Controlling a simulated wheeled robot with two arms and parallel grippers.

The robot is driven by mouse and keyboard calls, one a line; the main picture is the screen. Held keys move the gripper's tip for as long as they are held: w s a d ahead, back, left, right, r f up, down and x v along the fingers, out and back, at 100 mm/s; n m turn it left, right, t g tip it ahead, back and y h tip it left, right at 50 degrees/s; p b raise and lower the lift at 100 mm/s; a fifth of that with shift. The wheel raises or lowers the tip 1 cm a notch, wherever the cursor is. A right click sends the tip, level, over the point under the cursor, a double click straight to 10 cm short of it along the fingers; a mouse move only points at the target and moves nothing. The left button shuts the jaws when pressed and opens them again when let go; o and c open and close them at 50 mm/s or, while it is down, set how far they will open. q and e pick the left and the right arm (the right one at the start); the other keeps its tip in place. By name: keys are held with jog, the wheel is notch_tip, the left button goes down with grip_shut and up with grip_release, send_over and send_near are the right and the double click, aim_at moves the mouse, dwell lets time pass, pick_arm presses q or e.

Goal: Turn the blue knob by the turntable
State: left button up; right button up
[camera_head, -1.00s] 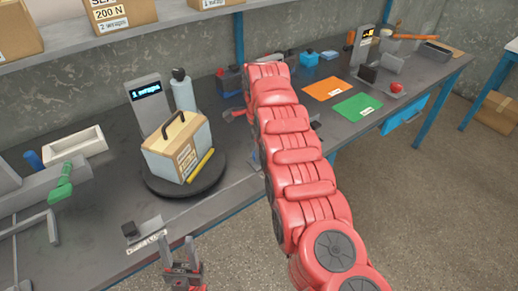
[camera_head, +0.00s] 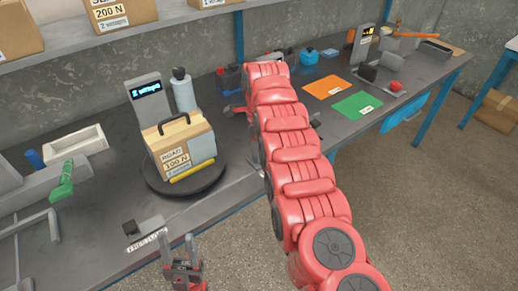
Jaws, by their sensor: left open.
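A black round turntable (camera_head: 153,181) stands on the bench and bears a cardboard box (camera_head: 178,143) with a dark handle and a label reading 100 N. A yellow bar (camera_head: 192,172) lies at its front. A small blue upright cylinder (camera_head: 34,159) stands at the far left; I cannot tell if it is the knob. No other clear blue knob shows beside the turntable. My left gripper (camera_head: 178,246) is open and empty at the bench's front edge, below the turntable. My right arm (camera_head: 300,170) reaches across the bench; its gripper's jaws are not clear behind it.
A display post (camera_head: 148,98) and a grey bottle (camera_head: 183,92) stand behind the turntable. Orange (camera_head: 326,87) and green (camera_head: 358,105) mats lie right.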

jog(key=shift+o, duration=1.3)
jog(key=shift+r, duration=0.1)
jog(key=shift+r, duration=0.35)
notch_tip(320, 180, up, 5)
jog(key=shift+w+d+r+p, duration=0.1)
jog(key=shift+r+p, duration=0.05)
jog(key=shift+p, duration=0.3)
notch_tip(320, 180, up, 11)
jog(key=p, duration=1.1)
jog(key=shift+r, duration=0.15)
